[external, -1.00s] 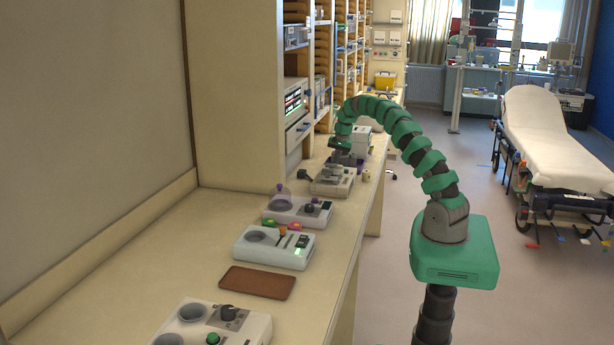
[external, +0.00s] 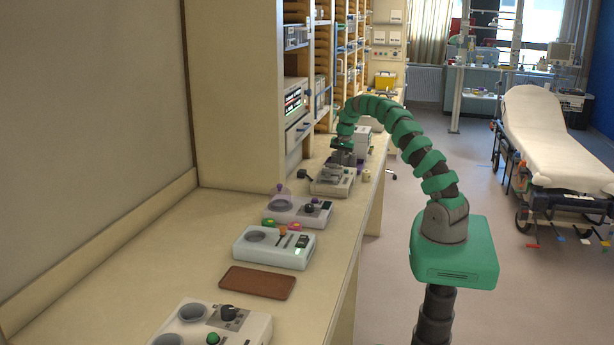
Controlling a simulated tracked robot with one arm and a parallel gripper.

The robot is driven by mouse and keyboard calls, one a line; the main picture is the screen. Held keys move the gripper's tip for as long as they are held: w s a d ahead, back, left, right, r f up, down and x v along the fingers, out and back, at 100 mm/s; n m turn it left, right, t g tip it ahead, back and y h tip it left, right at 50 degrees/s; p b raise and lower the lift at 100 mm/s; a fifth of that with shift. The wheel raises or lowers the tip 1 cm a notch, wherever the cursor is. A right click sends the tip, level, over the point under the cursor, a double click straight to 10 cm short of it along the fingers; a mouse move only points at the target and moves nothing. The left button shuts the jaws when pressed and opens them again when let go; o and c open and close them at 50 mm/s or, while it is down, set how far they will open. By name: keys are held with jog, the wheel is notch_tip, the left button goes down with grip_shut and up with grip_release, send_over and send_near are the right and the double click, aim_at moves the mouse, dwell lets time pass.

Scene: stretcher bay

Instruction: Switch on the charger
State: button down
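Several pale boxes with controls stand in a row along the counter; I cannot tell for certain which is the charger. My gripper (external: 334,174) points down at the far box (external: 331,188), low over its top; whether it touches is too small to tell. Its fingers are too small to read as open or shut. A nearer box (external: 285,218) has a round well, a clear purple dome and a dark knob. The box (external: 268,257) before it has a well, slider levers and a green-lit spot. The nearest box (external: 255,326) has two wells, a black knob and a green button.
A brown flat pad (external: 257,282) lies on the counter (external: 150,262) between the two nearest boxes. Shelving rises behind. A stretcher (external: 555,145) stands at right; the floor between is clear.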

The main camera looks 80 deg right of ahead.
jog(key=shift+s, duration=0.1)
notch_tip(320, 180, up, 14)
jog(key=s, duration=0.1)
jog(key=shift+s+f, duration=0.15)
jog(key=shift+s, duration=0.25)
jog(key=shift+w+f+t+b, duration=0.15)
jog(key=shift+t+b, duration=0.15)
jog(key=shift+b, duration=0.95)
jog(key=shift+r+b, duration=0.25)
jog(key=shift+b, duration=0.1)
jog(key=w+f, duration=0.1)
jog(key=f, duration=0.3)
jog(key=w+f, duration=0.1)
jog(key=f, duration=0.4)
jog(key=w+f, duration=0.1)
jog(key=f, duration=0.3)
jog(key=shift+f+p, duration=0.3)
